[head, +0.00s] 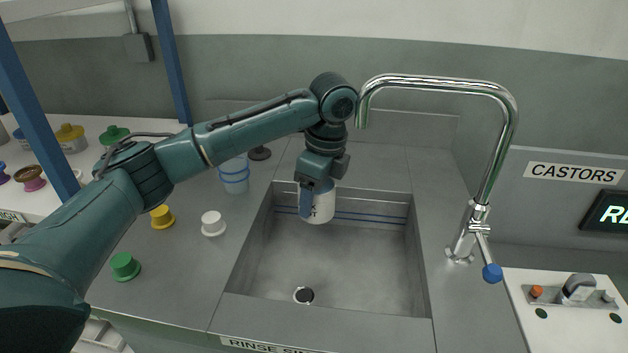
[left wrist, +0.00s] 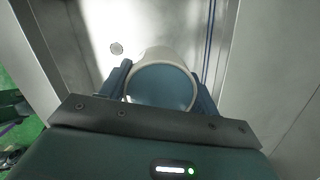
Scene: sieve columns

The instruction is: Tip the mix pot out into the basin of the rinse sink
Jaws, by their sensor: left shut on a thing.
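The mix pot (head: 318,207) is a white pot with a dark-lettered label, partly hidden by the gripper. It hangs above the back part of the rinse sink basin (head: 350,270) and looks about upright. My left gripper (head: 317,193) is shut on it from above. In the left wrist view, the pot (left wrist: 155,56) sits between the two fingers of the gripper (left wrist: 163,88). Its round mouth faces the camera and shows a smooth blue-grey inside; I cannot tell whether that is liquid or the bare bottom. My right gripper is not in view.
A tall chrome tap (head: 490,180) with a blue-ended lever stands right of the basin. A drain (head: 303,295) lies in the basin's front. Yellow (head: 162,217), white (head: 213,223) and green (head: 124,266) knobs and a clear blue-banded cup (head: 234,176) stand left.

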